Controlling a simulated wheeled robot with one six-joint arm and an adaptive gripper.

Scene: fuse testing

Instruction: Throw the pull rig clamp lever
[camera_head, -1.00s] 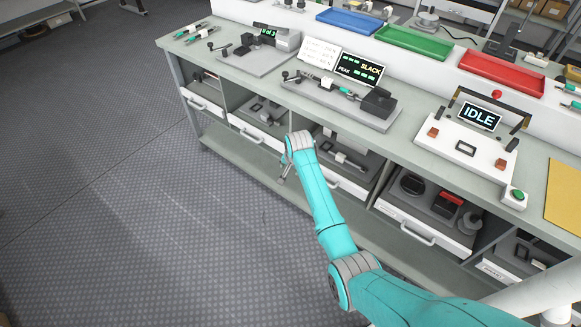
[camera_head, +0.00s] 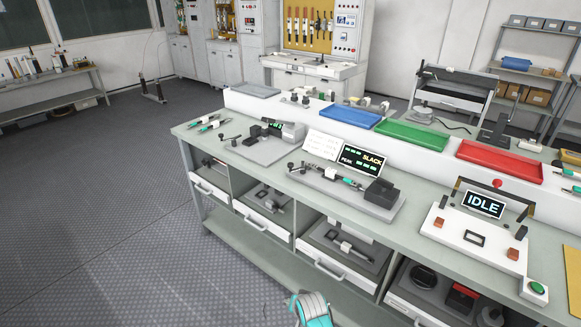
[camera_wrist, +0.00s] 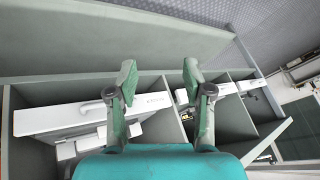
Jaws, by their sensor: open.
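The pull rig (camera_head: 345,190) stands on the bench in the head view, a long grey base with a dark block at its right end. Its display (camera_head: 362,160) reads SLACK and PEAK. A small lever with a black knob (camera_head: 291,166) sits at the rig's left end; its exact position is too small to tell. A green-and-metal part lies along the rig. My gripper (camera_wrist: 160,76) is open and empty in the wrist view, its two fingers apart, with bench compartments below. In the head view only a teal arm part shows at the bottom edge; the gripper is hidden there.
Left of the rig is another grey fixture (camera_head: 262,147) with a black-knobbed lever. Right is a white box with an IDLE screen (camera_head: 483,204) and a green button (camera_head: 537,288). Blue (camera_head: 349,110), green (camera_head: 413,135) and red (camera_head: 500,165) trays line the back. Floor at left is clear.

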